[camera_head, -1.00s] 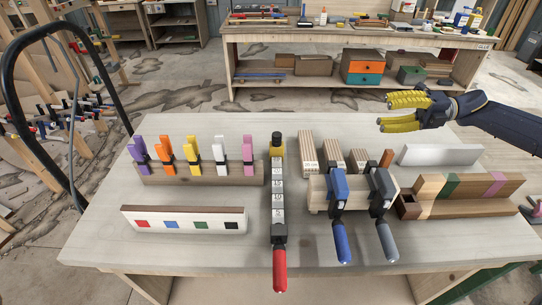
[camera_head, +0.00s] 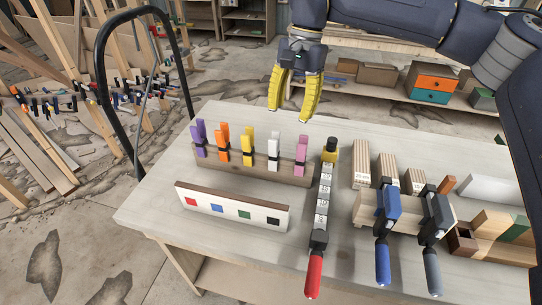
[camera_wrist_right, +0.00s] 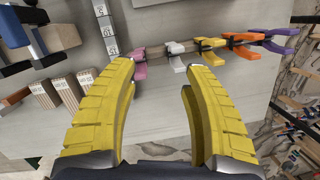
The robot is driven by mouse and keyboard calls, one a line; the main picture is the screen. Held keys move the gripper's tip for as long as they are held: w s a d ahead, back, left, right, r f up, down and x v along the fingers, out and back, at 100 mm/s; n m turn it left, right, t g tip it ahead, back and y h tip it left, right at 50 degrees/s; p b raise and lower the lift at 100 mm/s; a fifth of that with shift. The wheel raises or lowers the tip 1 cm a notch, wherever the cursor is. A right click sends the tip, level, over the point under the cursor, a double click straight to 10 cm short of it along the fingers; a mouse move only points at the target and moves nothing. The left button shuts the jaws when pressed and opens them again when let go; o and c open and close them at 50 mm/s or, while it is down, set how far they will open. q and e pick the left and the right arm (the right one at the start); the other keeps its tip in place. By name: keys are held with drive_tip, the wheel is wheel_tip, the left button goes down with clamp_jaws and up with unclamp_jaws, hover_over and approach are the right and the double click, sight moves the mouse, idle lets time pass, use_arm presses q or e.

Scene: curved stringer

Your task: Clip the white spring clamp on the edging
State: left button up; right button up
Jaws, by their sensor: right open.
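The white spring clamp (camera_head: 274,150) stands upright on a wooden rail (camera_head: 215,164), between the yellow and pink clamps. It also shows in the right wrist view (camera_wrist_right: 178,57), just beyond the gap between the fingers. The edging is hard to single out; a light strip with coloured squares and a dark top edge (camera_head: 232,205) stands in front of the rail. My right gripper (camera_head: 291,108) is open and empty, pointing down above and behind the clamp row; its yellow fingers also show in the right wrist view (camera_wrist_right: 160,75). My left gripper is not in view.
Purple (camera_head: 199,137), orange (camera_head: 223,143), yellow (camera_head: 247,147) and pink (camera_head: 300,155) clamps share the rail. A long red-handled bar clamp (camera_head: 320,210) lies to its right. Blue (camera_head: 386,225) and dark grey clamps hold wooden pieces farther right. Bare tabletop lies behind the rail.

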sight(273, 155)
drive_tip(key=a+r+n+t+h, duration=0.2)
drive_tip(key=a+n, duration=0.1)
drive_tip(key=a, duration=0.1)
drive_tip(key=f, duration=1.7)
drive_tip(key=shift+w+f, duration=0.25)
clamp_jaws()
